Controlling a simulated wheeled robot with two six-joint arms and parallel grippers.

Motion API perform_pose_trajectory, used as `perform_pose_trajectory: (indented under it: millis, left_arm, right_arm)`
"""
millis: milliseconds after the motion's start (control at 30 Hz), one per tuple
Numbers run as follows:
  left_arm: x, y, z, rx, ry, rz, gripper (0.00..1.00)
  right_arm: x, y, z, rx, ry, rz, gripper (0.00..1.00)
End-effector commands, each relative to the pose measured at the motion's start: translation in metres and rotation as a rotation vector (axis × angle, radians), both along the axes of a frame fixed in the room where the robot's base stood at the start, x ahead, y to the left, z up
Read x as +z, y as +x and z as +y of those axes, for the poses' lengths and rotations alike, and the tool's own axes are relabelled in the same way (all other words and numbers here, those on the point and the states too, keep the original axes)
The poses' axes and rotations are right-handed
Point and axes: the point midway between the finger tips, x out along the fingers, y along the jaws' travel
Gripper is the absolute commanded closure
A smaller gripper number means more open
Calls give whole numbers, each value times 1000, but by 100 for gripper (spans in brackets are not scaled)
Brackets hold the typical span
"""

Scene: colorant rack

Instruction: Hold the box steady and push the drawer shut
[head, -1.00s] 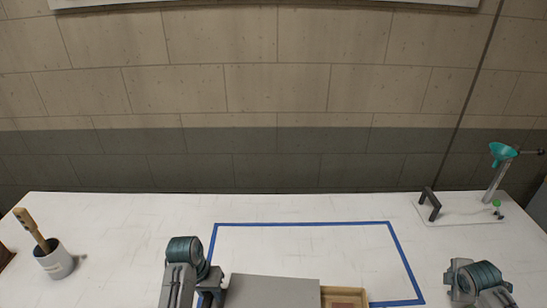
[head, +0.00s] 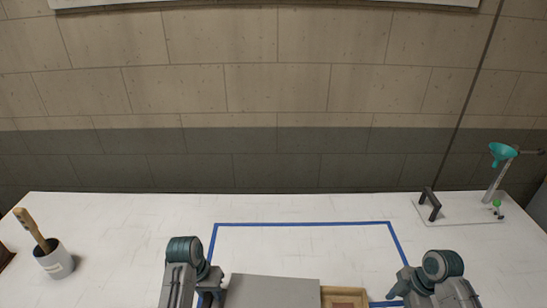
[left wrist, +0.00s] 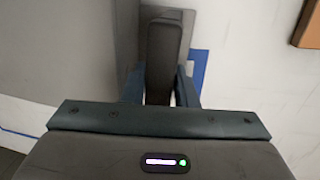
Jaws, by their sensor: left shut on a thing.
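The grey box (head: 272,291) stands at the bottom of the head view, partly cut off by the frame edge. Its wooden drawer (head: 360,291) sticks out on the right, open, with a reddish-brown patch inside. My left gripper (head: 212,287) is at the box's left side. In the left wrist view its fingers (left wrist: 160,92) are closed around a dark upright bar (left wrist: 163,50) beside the box's grey surface (left wrist: 70,50). My right gripper (head: 397,288) is just right of the drawer, apparently apart from it; its jaws are too small to read.
Blue tape (head: 300,224) marks a rectangle on the white table (head: 130,240) around the box. A pot with a brush (head: 55,262) stands at the left. A stand with a teal funnel (head: 502,152) and a dark handle (head: 430,204) are at the back right.

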Motion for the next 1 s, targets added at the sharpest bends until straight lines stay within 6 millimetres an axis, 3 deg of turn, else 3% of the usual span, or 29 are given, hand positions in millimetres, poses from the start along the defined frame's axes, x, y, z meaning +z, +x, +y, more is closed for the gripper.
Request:
perform_pose_trajectory:
  millis: [200, 400, 833, 1000]
  left_arm:
    - [-1, -1, 0, 0, -1, 2, 100]
    - [-1, -1, 0, 0, -1, 2, 100]
    - [-1, -1, 0, 1, -1, 2, 100]
    - [-1, -1, 0, 1, -1, 2, 100]
  right_arm:
    - [-31, 0, 10, -1, 1, 2, 53]
    - [-49, 1, 15, -2, 0, 1, 53]
    - [-56, 2, 17, 0, -2, -1, 53]
    - [-56, 2, 17, 0, -2, -1, 84]
